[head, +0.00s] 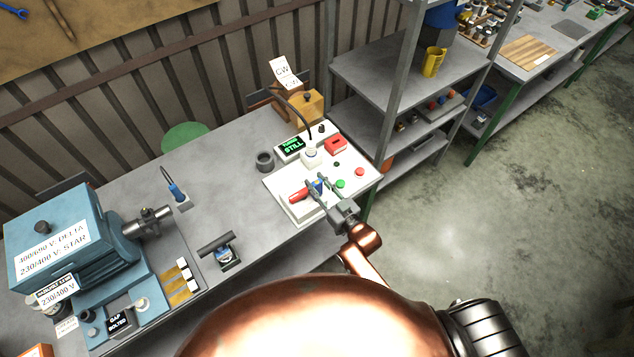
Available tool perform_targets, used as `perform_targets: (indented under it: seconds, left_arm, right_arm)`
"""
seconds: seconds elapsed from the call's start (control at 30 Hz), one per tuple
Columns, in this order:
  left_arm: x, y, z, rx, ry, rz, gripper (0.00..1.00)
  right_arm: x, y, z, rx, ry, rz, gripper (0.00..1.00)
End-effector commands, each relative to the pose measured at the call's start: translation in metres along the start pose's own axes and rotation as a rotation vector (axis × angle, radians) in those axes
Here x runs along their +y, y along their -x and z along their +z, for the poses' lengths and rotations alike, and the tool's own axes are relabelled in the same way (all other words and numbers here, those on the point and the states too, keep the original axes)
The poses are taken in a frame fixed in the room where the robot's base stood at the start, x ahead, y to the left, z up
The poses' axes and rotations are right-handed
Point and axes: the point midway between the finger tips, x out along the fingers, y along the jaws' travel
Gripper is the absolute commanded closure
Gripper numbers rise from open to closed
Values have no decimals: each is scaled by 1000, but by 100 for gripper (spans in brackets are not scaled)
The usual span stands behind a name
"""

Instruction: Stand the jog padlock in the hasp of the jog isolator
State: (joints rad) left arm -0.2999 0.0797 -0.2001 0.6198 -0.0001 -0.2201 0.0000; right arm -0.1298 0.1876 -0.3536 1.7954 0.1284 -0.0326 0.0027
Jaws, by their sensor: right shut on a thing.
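The control panel (279,184) is a pale box on the right end of the bench. A red handle (299,194), which looks like the jog isolator, sits at its front left. My right gripper (318,184) reaches over the panel's front, just right of the red handle. It is shut on a small blue thing (318,187), which looks like the jog padlock. The fingers partly cover it. I cannot tell whether it touches the isolator, and the hasp is too small to make out. My left gripper is out of view.
The panel carries a display reading STILL (291,147), a red block (336,145), and green (340,184) and red (360,171) buttons. A dark ring (265,160) stands left of it. A blue motor (60,240) fills the bench's left. Shelving (385,75) stands right behind.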

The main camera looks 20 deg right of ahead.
Motion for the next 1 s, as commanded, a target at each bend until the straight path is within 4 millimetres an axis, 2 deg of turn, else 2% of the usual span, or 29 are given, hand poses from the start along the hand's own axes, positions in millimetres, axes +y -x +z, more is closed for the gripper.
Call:
perform_targets:
  seconds: [0.8, 0.83, 1.0]
  left_arm:
    - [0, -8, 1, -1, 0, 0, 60]
    - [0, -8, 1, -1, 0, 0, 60]
    - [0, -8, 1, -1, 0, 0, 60]
  right_arm:
    - [0, 0, 13, 0, 0, 0, 100]
    - [0, 0, 13, 0, 0, 0, 70]
    - [0, 0, 13, 0, 0, 0, 59]
